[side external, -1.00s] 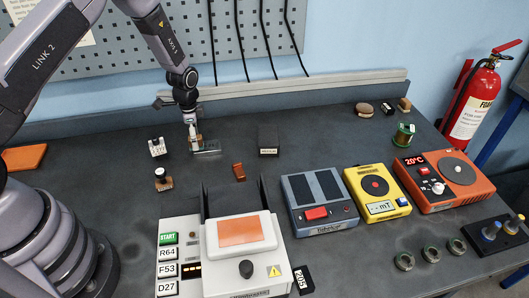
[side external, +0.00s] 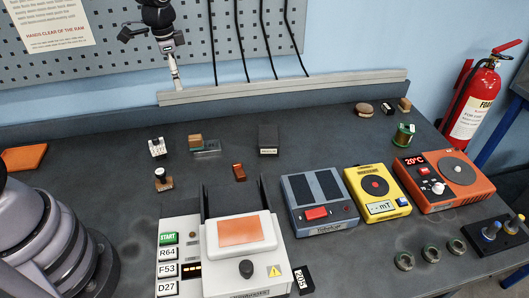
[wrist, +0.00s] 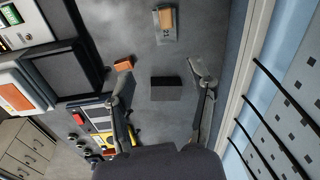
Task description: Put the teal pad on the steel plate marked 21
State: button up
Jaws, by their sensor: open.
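A tan wooden block (side external: 195,140) rests on the left part of a grey steel plate (side external: 211,146) on the bench. In the wrist view, the block (wrist: 166,18) and plate (wrist: 165,36) are at the top edge. The plate's mark is too small to read. No teal face shows clearly; the block's underside is hidden, so I cannot tell if it is the pad. My gripper (side external: 152,62) is open and empty, high above the bench near the pegboard. In the wrist view its spread fingers (wrist: 161,68) hold nothing.
A black block (side external: 268,140) stands right of the plate, and a rust-coloured piece (side external: 239,172) lies in front. A small white device (side external: 157,147) and a dark-knobbed wooden stamp (side external: 163,180) are left. A white machine (side external: 240,260) and several coloured instruments fill the front and right.

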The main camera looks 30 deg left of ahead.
jog(key=s+d+r+n+t, duration=0.2)
jog(key=s+r+n, duration=0.1)
jog(key=s+r, duration=0.9)
jog(key=s+d+r+n+t, duration=0.1)
jog(key=s+r+n, duration=0.1)
jog(key=s, duration=0.5)
jog(key=s+r+n+t, duration=0.1)
jog(key=s+r+n, duration=0.1)
jog(key=s, duration=0.5)
jog(key=shift+s+d+r+t, duration=0.3)
jog(key=shift+d+r, duration=0.05)
jog(key=shift+r, duration=0.15)
